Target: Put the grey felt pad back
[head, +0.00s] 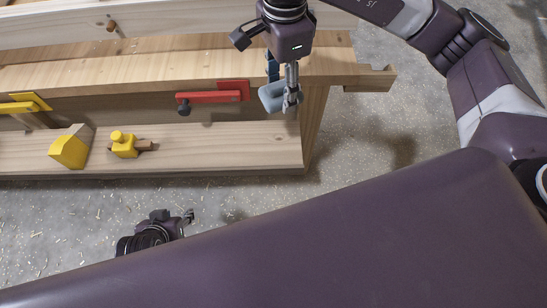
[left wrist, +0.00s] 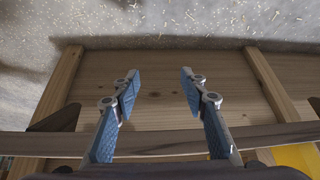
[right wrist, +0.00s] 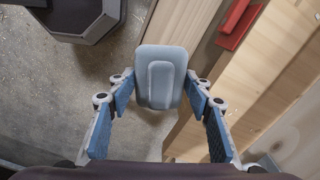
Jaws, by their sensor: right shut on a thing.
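The grey felt pad (head: 270,97), a rounded grey-blue block with a raised middle, is held in my right gripper (head: 288,98) near the right end of the wooden bench. In the right wrist view the pad (right wrist: 160,80) sits between the fingertips of the right gripper (right wrist: 159,93), which is shut on it. The pad is in the air, above and in front of the bench's lower shelf end. My left gripper (head: 188,216) is low over the floor in front of the bench. In the left wrist view the left gripper (left wrist: 160,83) is open and empty.
A red clamp-like piece (head: 215,96) is on the bench front, left of the pad. A yellow block (head: 70,148) and a yellow piece with a knob (head: 124,145) stand on the lower shelf (head: 225,148). The shelf's right part is bare. Shavings litter the floor.

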